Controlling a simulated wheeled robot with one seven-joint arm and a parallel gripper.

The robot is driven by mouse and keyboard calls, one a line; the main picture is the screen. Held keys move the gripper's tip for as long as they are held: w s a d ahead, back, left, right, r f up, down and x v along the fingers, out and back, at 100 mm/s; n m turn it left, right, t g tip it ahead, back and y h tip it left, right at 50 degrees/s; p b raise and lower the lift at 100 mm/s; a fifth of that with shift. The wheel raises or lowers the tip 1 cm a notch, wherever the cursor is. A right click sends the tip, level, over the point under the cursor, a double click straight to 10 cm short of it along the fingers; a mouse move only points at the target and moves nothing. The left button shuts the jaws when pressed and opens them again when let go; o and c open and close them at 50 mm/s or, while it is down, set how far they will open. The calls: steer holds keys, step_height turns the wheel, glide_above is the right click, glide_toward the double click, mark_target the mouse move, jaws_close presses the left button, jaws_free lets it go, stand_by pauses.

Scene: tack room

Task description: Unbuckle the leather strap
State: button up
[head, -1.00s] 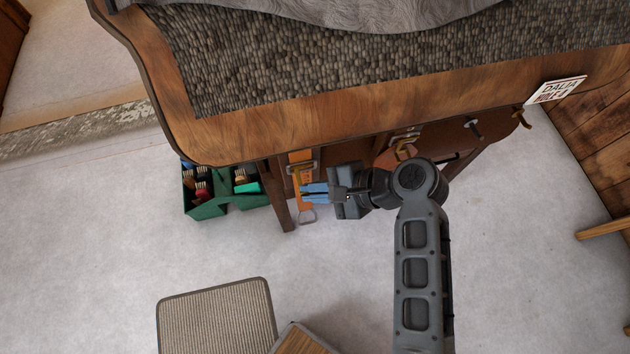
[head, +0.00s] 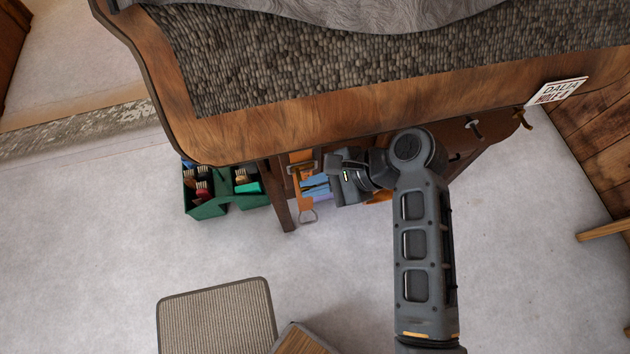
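An orange-brown leather strap (head: 305,201) hangs below the front edge of the wooden top. A metal buckle (head: 302,167) sits on its upper part and a metal ring (head: 308,216) hangs at its lower end. My gripper (head: 313,188) is just to the right of the strap, below the buckle, with its blue fingers pointing left and overlapping the strap's edge in the picture. I cannot tell whether the fingers touch the strap or how far apart they are. My wrist and arm hide most of a second orange-brown leather piece to the right.
A green caddy (head: 208,209) with brushes stands on the floor left of a wooden leg (head: 279,195). The wooden top (head: 245,132) overhangs the strap. Hooks (head: 474,127) and a name sign (head: 556,91) are at the right. A woven-topped stool (head: 217,316) is at lower left.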

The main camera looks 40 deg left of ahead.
steer(key=o, duration=0.4)
steer(key=shift+a, duration=0.1)
steer(key=shift+o, duration=0.2)
steer(key=v, duration=0.7)
steer(key=shift+w+d+r+b, duration=0.2)
steer(key=shift+d+r+b, duration=0.05)
steer(key=shift+b, duration=0.1)
steer(key=shift+f, duration=0.1)
